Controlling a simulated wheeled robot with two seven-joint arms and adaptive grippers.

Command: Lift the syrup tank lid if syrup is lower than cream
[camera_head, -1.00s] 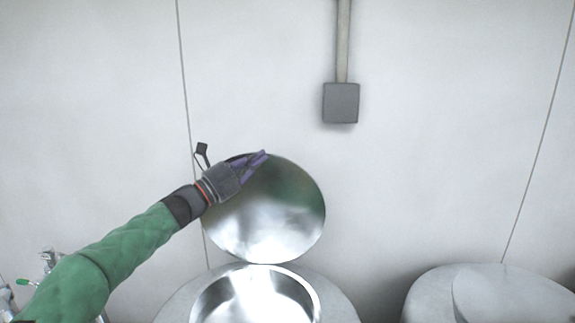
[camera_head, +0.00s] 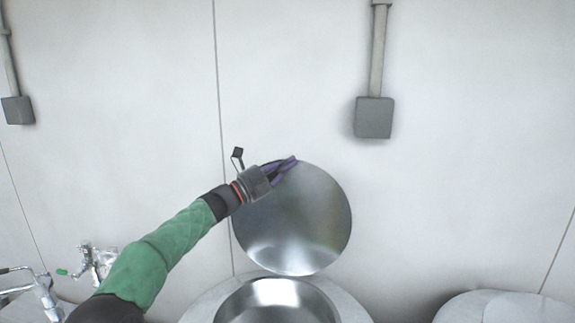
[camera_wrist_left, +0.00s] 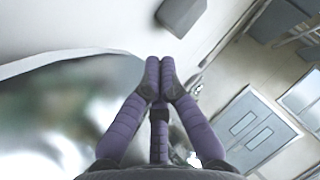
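A round, shiny metal lid (camera_head: 305,225) stands raised, near upright, behind an open tank (camera_head: 278,300) at the bottom middle of the head view. No label shows which tank this is, and no liquid level can be made out. My left gripper (camera_head: 291,160) is at the lid's upper left edge. In the left wrist view its purple fingers (camera_wrist_left: 160,78) are drawn together at the tips, with nothing visible between them. The lid (camera_wrist_left: 55,105) fills the left of that view, beside the fingers; contact cannot be told. My right gripper is not in view.
A second tank (camera_head: 500,308) is partly visible at the bottom right. Metal taps and pipes (camera_head: 90,262) are at the lower left. A pale wall with grey boxes (camera_head: 373,117) stands behind. The wrist view also shows doors (camera_wrist_left: 250,130).

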